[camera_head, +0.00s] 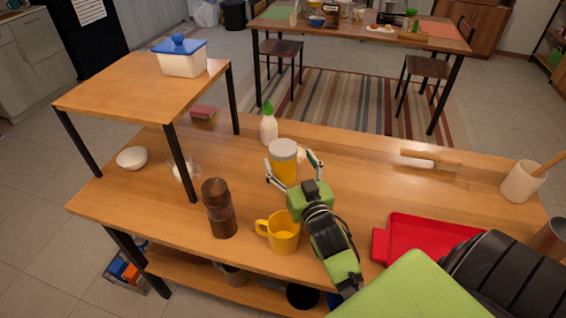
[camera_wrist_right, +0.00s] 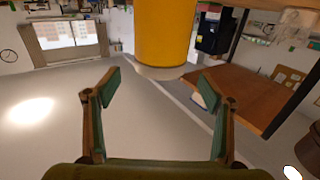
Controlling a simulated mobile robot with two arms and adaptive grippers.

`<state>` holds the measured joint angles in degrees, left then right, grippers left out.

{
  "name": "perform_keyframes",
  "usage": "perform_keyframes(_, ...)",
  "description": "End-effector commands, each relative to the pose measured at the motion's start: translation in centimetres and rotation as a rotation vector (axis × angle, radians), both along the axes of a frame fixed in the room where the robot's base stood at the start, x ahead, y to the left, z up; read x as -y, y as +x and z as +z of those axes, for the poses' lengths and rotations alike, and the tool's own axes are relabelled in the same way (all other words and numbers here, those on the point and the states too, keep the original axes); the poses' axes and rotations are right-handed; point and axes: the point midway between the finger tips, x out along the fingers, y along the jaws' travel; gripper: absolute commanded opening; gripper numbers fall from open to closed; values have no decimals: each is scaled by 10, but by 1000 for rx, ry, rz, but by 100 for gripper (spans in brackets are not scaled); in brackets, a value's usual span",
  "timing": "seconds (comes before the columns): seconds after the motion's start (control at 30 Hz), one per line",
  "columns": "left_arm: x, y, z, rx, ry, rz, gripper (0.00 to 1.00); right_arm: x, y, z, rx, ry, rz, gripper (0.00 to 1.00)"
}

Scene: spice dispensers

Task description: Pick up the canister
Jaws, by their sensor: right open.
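The canister (camera_head: 284,168) is yellow with a pale grey-white lid and stands upright on the wooden table in the head view. In the right wrist view the canister (camera_wrist_right: 165,35) shows upside down, at the top middle, between and beyond the fingertips. My right gripper (camera_head: 290,170) is open, with its green-padded fingers on either side of the canister in the head view. In the right wrist view my right gripper (camera_wrist_right: 161,84) has a wide empty gap between its fingers. I cannot tell whether either finger touches the canister. My left gripper is not in view.
A yellow mug (camera_head: 283,236) stands close to my right arm, and a brown grinder (camera_head: 219,209) is left of it. A white bottle with a green cap (camera_head: 268,128) stands just behind the canister. A red tray (camera_head: 425,238) lies to the right, with a rolling pin (camera_head: 430,157) behind it.

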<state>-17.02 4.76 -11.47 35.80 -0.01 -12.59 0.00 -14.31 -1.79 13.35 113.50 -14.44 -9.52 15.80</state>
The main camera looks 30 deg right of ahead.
Motion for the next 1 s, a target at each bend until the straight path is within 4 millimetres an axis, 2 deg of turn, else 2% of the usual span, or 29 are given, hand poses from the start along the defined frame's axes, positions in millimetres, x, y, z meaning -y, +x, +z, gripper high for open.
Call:
perform_keyframes(0.03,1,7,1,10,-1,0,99,1,3,1,1,0,0,75)
perform_keyframes(0.13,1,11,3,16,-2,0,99,4,15,2,2,0,0,75)
perform_keyframes(0.4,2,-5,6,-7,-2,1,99,15,52,1,0,1,0,75)
perform_keyframes(0.7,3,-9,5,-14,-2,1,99,16,57,0,-1,1,0,75)
perform_keyframes(0.9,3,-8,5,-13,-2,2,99,16,56,0,0,1,0,23)
perform_keyframes(0.93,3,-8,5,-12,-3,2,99,16,56,0,0,1,0,17)
perform_keyframes(1.0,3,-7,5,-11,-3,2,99,16,56,1,1,1,0,16)
